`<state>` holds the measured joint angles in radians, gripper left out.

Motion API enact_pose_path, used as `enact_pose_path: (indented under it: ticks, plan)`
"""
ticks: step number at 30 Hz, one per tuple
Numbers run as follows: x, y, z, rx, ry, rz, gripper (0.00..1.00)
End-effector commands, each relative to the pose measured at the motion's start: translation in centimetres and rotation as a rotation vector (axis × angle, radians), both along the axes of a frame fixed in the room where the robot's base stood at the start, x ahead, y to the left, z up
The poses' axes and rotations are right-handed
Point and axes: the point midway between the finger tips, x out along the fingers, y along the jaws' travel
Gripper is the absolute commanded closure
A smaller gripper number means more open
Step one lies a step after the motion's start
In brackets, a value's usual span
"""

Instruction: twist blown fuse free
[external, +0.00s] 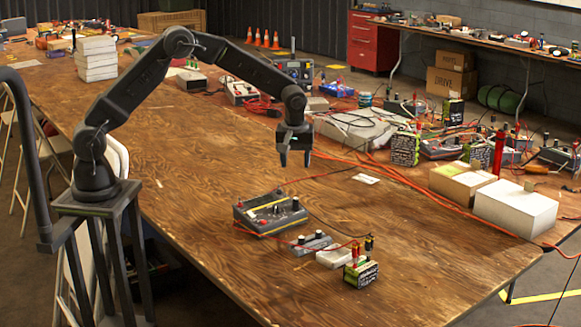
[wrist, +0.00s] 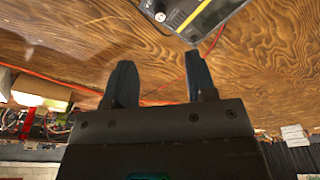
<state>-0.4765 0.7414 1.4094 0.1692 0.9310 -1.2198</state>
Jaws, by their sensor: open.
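My gripper (external: 295,158) is open and empty, pointing down above the wooden table, behind the charger unit. In the wrist view its two dark fingers (wrist: 160,85) stand apart with bare wood between them. The charger (external: 270,213) is a dark grey box with a yellow-edged top panel and several knobs; its corner shows at the top of the wrist view (wrist: 200,15). I cannot tell which small part on it is the blown fuse. In front of it lie a small grey block (external: 312,244), a white open tray (external: 334,258) and a green-black battery pack (external: 361,274) with red and dark terminals.
The wooden table (external: 200,160) is clear left of and around the charger. Orange cables (external: 420,190) run along the right side. Two boxes, one tan (external: 462,183) and one white (external: 515,208), stand at the right edge. Clutter and battery packs fill the back right.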

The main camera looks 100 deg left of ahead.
Motion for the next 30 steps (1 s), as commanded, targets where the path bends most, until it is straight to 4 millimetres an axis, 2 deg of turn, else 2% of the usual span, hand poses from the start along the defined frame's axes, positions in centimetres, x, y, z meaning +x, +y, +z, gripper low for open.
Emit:
enact_pose_path:
  ticks: [9, 15, 21, 30]
  plan:
    - [-0.1, 0.8, -6.1, -0.003, 0.005, 0.0, 0.49]
    - [-0.1, 1.3, -9.4, -0.003, 0.003, -0.001, 0.49]
    - [-0.1, 1.6, -11.3, -0.002, 0.002, -0.002, 0.49]
    - [-0.1, 1.7, -11.8, -0.001, 0.0, -0.002, 0.49]
